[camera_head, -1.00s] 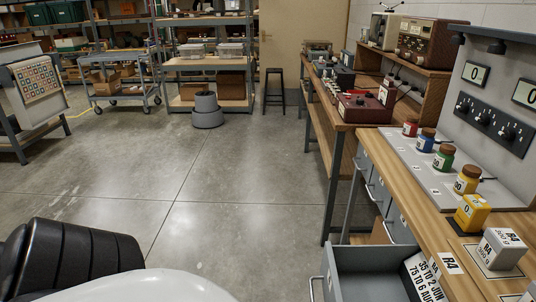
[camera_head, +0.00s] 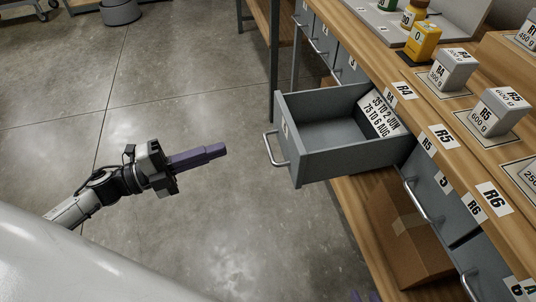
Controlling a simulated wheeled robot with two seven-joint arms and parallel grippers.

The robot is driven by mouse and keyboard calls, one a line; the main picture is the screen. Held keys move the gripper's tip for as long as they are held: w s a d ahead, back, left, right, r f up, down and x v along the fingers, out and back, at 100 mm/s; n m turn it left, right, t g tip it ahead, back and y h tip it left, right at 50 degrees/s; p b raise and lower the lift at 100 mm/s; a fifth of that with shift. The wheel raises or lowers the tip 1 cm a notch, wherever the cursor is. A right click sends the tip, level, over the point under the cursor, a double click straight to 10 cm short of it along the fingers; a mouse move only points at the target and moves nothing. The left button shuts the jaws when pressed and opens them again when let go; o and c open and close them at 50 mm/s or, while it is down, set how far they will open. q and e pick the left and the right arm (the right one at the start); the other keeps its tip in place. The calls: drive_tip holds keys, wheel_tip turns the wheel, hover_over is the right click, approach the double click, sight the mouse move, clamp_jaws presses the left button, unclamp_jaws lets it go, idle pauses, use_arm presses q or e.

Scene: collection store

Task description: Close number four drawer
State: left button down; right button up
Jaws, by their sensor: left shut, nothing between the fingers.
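A grey drawer (camera_head: 290,148) stands pulled out from the wooden workbench, below the R4 label (camera_head: 403,90). It sits between the shut drawers marked 3 and 5, so it fits number four; its own front label is too oblique to read. Its bar handle (camera_head: 269,150) faces left. A card with black print lies inside at the back; the rest of the inside looks bare. My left gripper (camera_head: 224,150) is shut and empty, left of the handle and apart from it, purple fingers pointing right. Only purple tips of my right gripper (camera_head: 364,296) show at the bottom edge.
Shut drawer five (camera_head: 430,185) and its protruding handle are to the right. A cardboard box (camera_head: 405,235) sits on the shelf below. Weight blocks and jars stand on the benchtop (camera_head: 390,60). The concrete floor left of the drawer is clear.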

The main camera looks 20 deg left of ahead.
use_arm(q)
drive_tip(key=m+g+h, duration=0.1)
drive_tip(key=m+g, duration=0.1)
drive_tip(key=m, duration=0.1)
approach(285, 140)
drive_tip(key=shift+m+g+h, duration=0.3)
drive_tip(key=x, duration=0.6)
drive_tip(key=shift+w+f, duration=0.3)
drive_tip(key=shift+w, duration=0.1)
